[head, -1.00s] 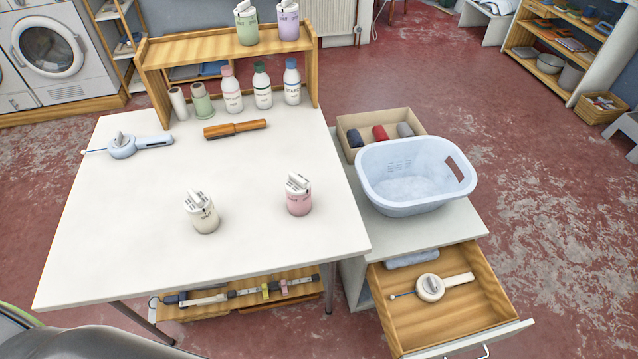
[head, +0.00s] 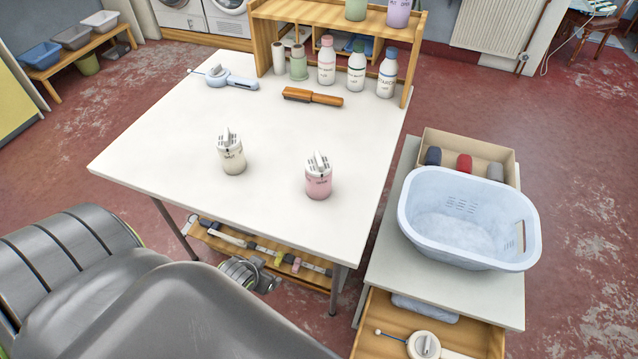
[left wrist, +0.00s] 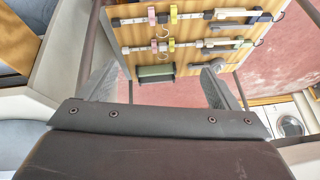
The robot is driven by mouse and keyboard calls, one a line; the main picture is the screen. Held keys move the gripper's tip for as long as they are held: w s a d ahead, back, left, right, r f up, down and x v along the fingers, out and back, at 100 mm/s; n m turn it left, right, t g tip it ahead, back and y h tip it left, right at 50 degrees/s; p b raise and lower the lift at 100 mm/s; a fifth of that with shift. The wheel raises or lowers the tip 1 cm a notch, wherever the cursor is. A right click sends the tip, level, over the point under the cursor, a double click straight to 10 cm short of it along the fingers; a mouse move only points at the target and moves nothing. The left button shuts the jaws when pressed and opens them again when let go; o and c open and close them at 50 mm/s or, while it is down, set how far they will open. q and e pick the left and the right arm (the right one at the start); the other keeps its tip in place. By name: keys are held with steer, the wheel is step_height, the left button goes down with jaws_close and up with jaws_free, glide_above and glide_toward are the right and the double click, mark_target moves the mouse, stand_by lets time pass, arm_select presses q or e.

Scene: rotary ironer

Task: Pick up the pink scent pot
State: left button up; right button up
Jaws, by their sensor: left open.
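The pink scent pot (head: 318,178) stands upright on the white table (head: 180,130), near its front right corner. It has a white cap, and nothing touches it. A similar cream pot (head: 231,152) stands to its left. In the left wrist view my left gripper (left wrist: 160,85) is open, its fingers wide apart with nothing between them. That view faces the shelf under the table, and the pink pot is not in it. In the head view a grey mechanical part, seemingly of my left arm, shows below the table's front edge. My right gripper is in neither view.
A wooden rack (head: 265,45) with several bottles stands at the table's back. A brown brush (head: 313,97) and a pale blue tool (head: 222,78) lie before it. The tabletop around the pots is clear.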

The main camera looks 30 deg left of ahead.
arm_select(q)
step_height(320, 180, up, 13)
steer(key=w+d+t+b, duration=0.1)
steer(key=d+t+b, duration=0.1)
steer(key=t+h, duration=0.2)
steer(key=t, duration=0.4)
glide_toward(317, 166)
steer(key=shift+m, duration=0.4)
steer(key=x, duration=0.2)
steer(key=b+x, duration=0.1)
steer(key=x, duration=0.2)
steer(key=b+x, duration=0.1)
steer(key=x, duration=0.1)
steer(key=shift+a+f, duration=0.2)
steer(key=shift+f, duration=0.25)
steer(key=shift+r+x, duration=0.15)
steer(key=shift+x, duration=1.25)
steer(key=shift+r+x, duration=0.1)
steer(key=shift+x, duration=1.3)
steer(key=shift+w, duration=0.1)
steer(key=c, duration=1.1)
